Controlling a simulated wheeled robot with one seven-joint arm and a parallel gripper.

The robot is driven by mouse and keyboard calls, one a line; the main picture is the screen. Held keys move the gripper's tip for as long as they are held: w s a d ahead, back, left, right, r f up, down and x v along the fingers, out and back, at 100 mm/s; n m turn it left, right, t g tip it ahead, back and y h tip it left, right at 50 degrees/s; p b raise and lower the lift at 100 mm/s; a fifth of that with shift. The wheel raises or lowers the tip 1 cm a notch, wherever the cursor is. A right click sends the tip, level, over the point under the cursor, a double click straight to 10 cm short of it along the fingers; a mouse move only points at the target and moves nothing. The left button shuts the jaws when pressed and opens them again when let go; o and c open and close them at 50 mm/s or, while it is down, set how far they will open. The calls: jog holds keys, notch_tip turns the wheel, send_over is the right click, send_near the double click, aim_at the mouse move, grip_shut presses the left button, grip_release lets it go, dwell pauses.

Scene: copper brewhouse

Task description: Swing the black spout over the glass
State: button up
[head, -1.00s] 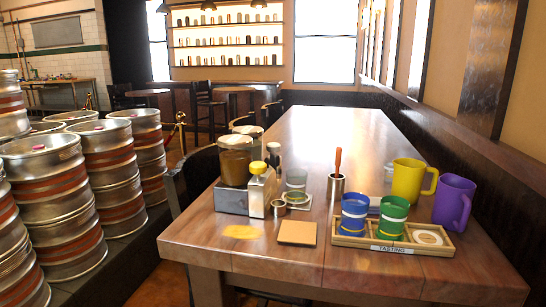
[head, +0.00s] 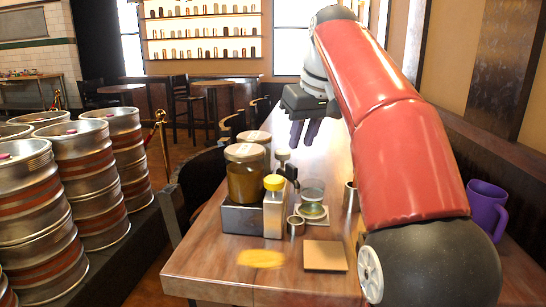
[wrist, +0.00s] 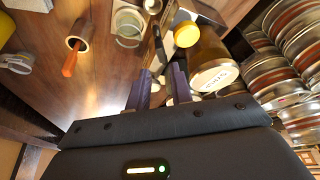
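The black spout (head: 291,172) stands behind the yellow-capped bottle, to the left of the glass (head: 312,190) and seemingly apart from it. The clear glass sits on a coaster. In the wrist view the spout (wrist: 158,46) shows as a thin dark bar between the glass (wrist: 129,22) and the yellow cap. My gripper (head: 304,138) hangs above the table with its fingers down, higher than the spout and glass in the head view. In the wrist view its two purple-grey fingers (wrist: 161,72) are apart with nothing between them. The spout's lower end is partly hidden by the bottle.
A brown jar (head: 246,180) on a grey stand and a yellow-capped bottle (head: 275,210) crowd the spout's left. A small metal cup (head: 296,226) and tan square (head: 325,256) lie in front. My arm hides the tasting tray; a purple mug (head: 488,208) stands right.

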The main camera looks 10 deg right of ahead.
aim_at(292, 166)
jog(key=b+x, duration=0.1)
jog(key=x, duration=0.4)
jog(key=b+x, duration=0.1)
jog(key=x, duration=0.1)
jog(key=shift+w+a+f+b, duration=0.15)
jog(key=shift+w+f+b, duration=0.1)
jog(key=shift+w+b, duration=0.15)
grip_shut()
